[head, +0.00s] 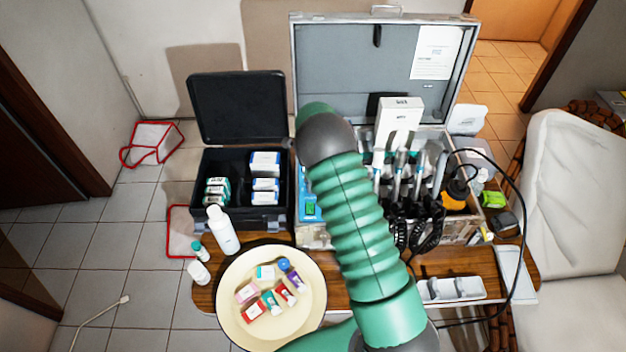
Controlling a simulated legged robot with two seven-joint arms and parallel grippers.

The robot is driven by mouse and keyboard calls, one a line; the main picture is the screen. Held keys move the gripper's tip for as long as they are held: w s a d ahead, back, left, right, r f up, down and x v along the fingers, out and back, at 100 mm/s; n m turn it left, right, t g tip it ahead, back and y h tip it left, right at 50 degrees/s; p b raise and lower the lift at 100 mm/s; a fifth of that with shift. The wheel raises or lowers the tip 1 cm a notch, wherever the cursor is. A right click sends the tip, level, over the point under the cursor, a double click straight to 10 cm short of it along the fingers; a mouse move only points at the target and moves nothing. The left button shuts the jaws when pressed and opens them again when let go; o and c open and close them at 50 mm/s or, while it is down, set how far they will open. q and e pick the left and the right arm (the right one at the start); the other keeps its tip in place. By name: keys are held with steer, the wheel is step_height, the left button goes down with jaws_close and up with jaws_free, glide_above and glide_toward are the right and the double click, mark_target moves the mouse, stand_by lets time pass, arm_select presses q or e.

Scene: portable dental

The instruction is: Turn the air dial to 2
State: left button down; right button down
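A silver dental unit case (299,90) stands open on the wooden table. A blue panel with a small green display (311,208) shows at the left inside it. I cannot make out the air dial; my arm covers part of the panel area. One of my green arms crosses the middle of the head view, from the bottom up to a dark joint in front of the case. Neither gripper can be seen. Several dental handpieces (397,175) with black coiled hoses stand in the right part of the case.
A black case (240,105) with small boxes stands open at the left. A cream round tray (240,320) holds small boxes in front. A white bottle (222,232) stands between them. A white box (398,118) stands in the silver case. A white chair (575,190) is at the right.

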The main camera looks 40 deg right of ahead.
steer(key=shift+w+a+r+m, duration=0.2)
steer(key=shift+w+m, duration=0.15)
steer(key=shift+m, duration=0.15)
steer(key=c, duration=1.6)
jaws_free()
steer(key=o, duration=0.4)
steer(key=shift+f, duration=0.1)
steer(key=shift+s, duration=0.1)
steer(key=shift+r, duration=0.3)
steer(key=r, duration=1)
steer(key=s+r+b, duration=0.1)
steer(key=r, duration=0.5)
